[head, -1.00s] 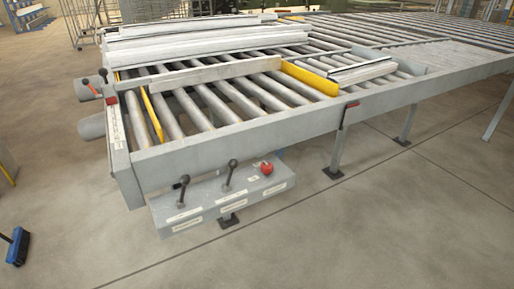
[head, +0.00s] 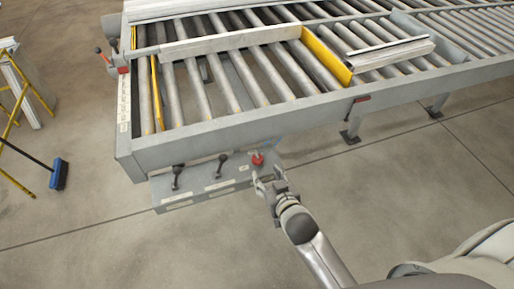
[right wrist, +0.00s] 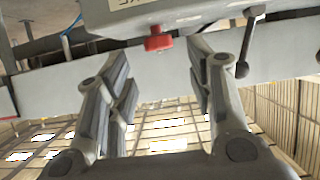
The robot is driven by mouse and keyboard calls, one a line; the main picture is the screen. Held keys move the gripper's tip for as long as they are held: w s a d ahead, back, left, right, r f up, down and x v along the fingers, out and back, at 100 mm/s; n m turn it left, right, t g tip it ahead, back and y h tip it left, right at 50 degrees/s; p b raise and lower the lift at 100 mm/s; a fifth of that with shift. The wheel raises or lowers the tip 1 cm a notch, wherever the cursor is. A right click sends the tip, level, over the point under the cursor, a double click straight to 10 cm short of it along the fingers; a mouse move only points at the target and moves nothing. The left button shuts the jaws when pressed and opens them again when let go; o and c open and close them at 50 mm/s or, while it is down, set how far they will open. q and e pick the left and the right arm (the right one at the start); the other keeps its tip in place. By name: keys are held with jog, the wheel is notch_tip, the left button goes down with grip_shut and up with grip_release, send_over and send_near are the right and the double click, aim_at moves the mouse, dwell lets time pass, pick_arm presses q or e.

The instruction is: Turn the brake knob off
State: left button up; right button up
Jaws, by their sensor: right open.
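A red knob (head: 257,159) sits at the right end of the grey control box (head: 205,196) under the near rail of the roller bench. My right gripper (head: 267,178) is open and empty, just in front of this knob in the head view. In the right wrist view the red knob (right wrist: 157,41) shows between and beyond the two open fingertips (right wrist: 160,62), with no visible contact. Two black levers (head: 222,164) (head: 177,176) stand on the same box, to the left of the knob. The labels are too small to read. My left gripper is out of view.
One black lever (right wrist: 243,58) hangs close beside a finger in the right wrist view. The bench's near rail (head: 290,124) runs just behind the box. A blue broom (head: 59,174) and a yellow stand (head: 14,120) are at far left. The floor in front is clear.

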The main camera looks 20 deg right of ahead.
aim_at(258, 158)
jog(key=x, duration=0.3)
jog(key=r+p+x, duration=0.1)
jog(key=x, duration=0.4)
jog(key=shift+w+d+r+p, duration=0.1)
jog(key=shift+w+r+p, duration=0.15)
jog(key=shift+w, duration=0.5)
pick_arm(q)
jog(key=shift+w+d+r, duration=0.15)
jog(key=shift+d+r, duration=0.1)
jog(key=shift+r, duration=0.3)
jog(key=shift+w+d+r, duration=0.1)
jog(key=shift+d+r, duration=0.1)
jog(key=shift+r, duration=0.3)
pick_arm(e)
jog(key=shift+x, duration=0.9)
jog(key=shift+f, duration=0.1)
jog(key=shift+s, duration=0.1)
jog(key=c, duration=0.8)
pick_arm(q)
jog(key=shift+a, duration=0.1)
pick_arm(e)
jog(key=shift+c, duration=0.2)
